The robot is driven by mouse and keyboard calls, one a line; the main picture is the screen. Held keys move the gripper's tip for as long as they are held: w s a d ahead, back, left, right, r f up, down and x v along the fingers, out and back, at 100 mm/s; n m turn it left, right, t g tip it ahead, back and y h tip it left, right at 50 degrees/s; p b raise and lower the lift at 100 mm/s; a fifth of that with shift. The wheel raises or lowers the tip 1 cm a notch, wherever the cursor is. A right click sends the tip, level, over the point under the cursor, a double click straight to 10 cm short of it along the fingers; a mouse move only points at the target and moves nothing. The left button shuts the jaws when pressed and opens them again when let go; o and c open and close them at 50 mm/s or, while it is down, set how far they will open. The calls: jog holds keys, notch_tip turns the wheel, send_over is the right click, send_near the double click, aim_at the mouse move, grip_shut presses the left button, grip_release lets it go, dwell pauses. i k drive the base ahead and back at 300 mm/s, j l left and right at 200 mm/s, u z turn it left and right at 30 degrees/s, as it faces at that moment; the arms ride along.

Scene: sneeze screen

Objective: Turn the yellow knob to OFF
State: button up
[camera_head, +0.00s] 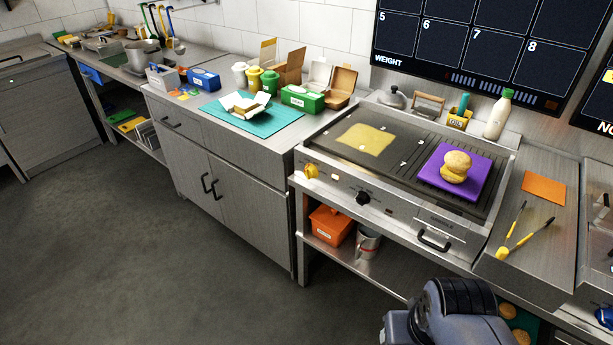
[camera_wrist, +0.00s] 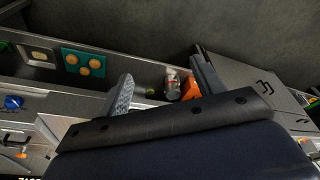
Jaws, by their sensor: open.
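The yellow knob (camera_head: 311,171) is on the left of the grill's front panel in the head view. Its labels are too small to read. A black knob (camera_head: 362,198) sits to its right on the same panel. The grill (camera_head: 400,150) has a flat plate on the left and ridges on the right. My gripper (camera_wrist: 165,78) is open, its two fingers spread apart with nothing held between them. The yellow knob cannot be made out in the wrist view. In the head view my arm is low at right, well right of the yellow knob, and my fingers are not visible.
Under the grill, a shelf holds an orange box (camera_head: 332,225) and a metal jug (camera_head: 368,243); both also show beyond my fingers in the wrist view. A drawer handle (camera_head: 434,241) juts out right of the knobs. Grey cabinets (camera_head: 235,190) stand left. The floor before them is clear.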

aim_at(310, 171)
jog(key=u, duration=0.4)
jog(key=i+z, duration=0.35)
jog(key=i, duration=0.95)
jog(key=j, duration=0.05)
